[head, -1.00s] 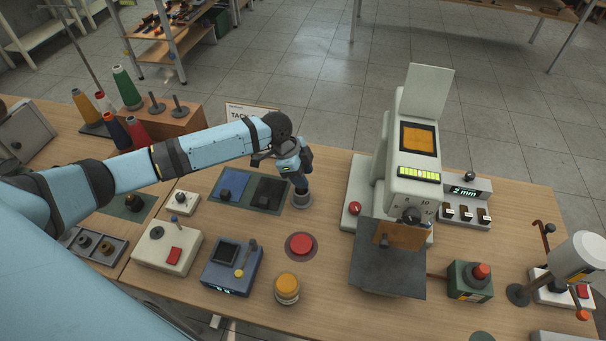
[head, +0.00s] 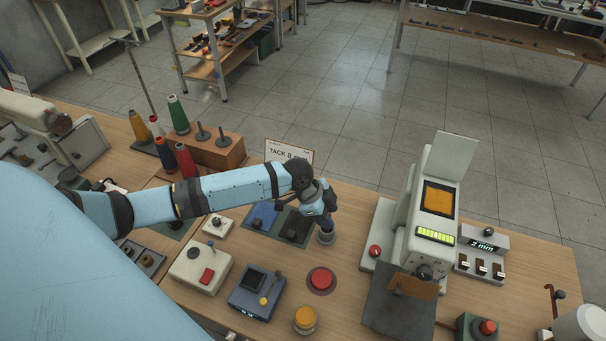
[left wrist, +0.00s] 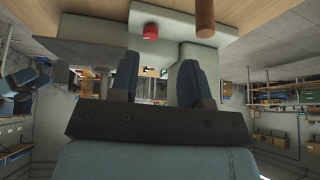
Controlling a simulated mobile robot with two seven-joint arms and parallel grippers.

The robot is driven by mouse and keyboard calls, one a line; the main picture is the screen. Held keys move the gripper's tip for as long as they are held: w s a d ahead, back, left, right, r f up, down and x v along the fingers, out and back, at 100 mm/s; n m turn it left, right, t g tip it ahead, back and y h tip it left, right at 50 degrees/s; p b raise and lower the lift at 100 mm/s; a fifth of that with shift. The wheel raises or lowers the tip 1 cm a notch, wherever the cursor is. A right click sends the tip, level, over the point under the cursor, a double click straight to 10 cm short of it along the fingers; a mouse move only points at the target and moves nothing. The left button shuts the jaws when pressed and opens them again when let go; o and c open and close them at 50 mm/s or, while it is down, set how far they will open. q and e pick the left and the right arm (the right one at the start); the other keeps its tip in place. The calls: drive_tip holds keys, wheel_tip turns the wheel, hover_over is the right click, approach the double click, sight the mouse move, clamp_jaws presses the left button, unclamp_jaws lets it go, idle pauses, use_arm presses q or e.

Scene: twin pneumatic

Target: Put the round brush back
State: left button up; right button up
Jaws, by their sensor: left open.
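The gripper hides part of the area around the holder, and no brush is clearly visible in the head view. My right gripper is not in view.
A pale machine (head: 425,215) stands right of the gripper. A dark mat (head: 279,228) is left of the holder. Thread cones (head: 178,116) stand far left.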

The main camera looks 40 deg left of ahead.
use_arm(q)
drive_tip(key=s+d+f+n+t, duration=0.55)
drive_tip(key=s+d, duration=0.35)
drive_tip(key=s, duration=0.2)
drive_tip(key=s+a+n+t, duration=0.1)
drive_tip(key=s, duration=0.2)
drive_tip(key=s+a+n+t+y, duration=0.1)
drive_tip(key=s+n, duration=0.1)
drive_tip(key=s, duration=0.1)
drive_tip(key=s+a+n+t+y, duration=0.1)
drive_tip(key=s+n, duration=0.1)
drive_tip(key=s, duration=0.2)
drive_tip(key=shift+r, duration=0.25)
drive_tip(key=shift+a+n, duration=0.1)
drive_tip(key=shift+n, duration=0.15)
drive_tip(key=shift+s, duration=0.15)
